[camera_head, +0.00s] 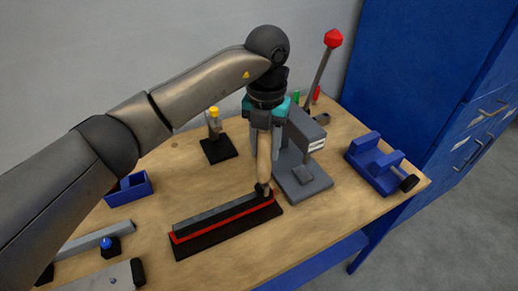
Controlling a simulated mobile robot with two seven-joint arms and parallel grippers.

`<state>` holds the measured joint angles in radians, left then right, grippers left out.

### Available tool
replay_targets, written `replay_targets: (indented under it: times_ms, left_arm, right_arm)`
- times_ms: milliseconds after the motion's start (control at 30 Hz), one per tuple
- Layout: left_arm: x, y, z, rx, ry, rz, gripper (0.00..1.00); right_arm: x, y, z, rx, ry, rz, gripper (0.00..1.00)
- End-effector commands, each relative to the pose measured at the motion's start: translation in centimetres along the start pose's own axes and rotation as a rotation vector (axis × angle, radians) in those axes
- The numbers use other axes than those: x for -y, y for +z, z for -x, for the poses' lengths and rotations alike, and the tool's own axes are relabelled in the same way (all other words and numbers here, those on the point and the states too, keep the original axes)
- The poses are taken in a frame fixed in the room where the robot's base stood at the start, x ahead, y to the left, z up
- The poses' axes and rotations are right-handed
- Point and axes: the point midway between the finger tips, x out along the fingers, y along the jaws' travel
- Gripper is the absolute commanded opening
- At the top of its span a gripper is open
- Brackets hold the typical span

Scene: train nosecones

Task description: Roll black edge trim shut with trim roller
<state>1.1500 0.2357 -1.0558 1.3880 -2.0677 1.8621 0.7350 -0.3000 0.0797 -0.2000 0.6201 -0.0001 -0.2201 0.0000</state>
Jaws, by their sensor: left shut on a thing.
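The black edge trim (213,219) lies along a long black block with a red strip (232,222), near the front middle of the table. My left gripper (264,132) points down over the right end of the trim. It is shut on the wooden handle of the trim roller (264,160). The roller's dark lower end (264,189) is at the right end of the trim; I cannot tell if it is pressing on it. My right gripper is not in view.
A grey lever press (303,180) with a red knob stands close to the right of the roller. A blue vise (373,163) sits at the right edge. A black stand (218,149) is behind the trim, and a blue bin (130,190) is at the left. Bare wooden table (175,185) lies between them.

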Motion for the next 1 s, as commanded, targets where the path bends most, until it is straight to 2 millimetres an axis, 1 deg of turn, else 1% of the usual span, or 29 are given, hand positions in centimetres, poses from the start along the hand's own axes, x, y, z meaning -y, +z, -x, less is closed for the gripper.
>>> replay_targets:
  times_ms: [100,467,567,1000]
  left_arm:
    - [0.3,0.2,0.0,0.002,-0.003,-0.002,0.0]
    - [0.3,0.2,0.0,0.003,-0.002,-0.001,0.0]
    - [0.3,0.2,0.4,0.003,-0.002,-0.001,0.0]
    - [0.2,0.2,3.6,0.002,0.001,0.0,0.0]
  right_arm:
    - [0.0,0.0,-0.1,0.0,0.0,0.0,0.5]
    - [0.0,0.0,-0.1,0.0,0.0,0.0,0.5]
    - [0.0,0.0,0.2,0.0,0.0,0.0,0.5]
    - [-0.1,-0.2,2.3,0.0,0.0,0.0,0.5]
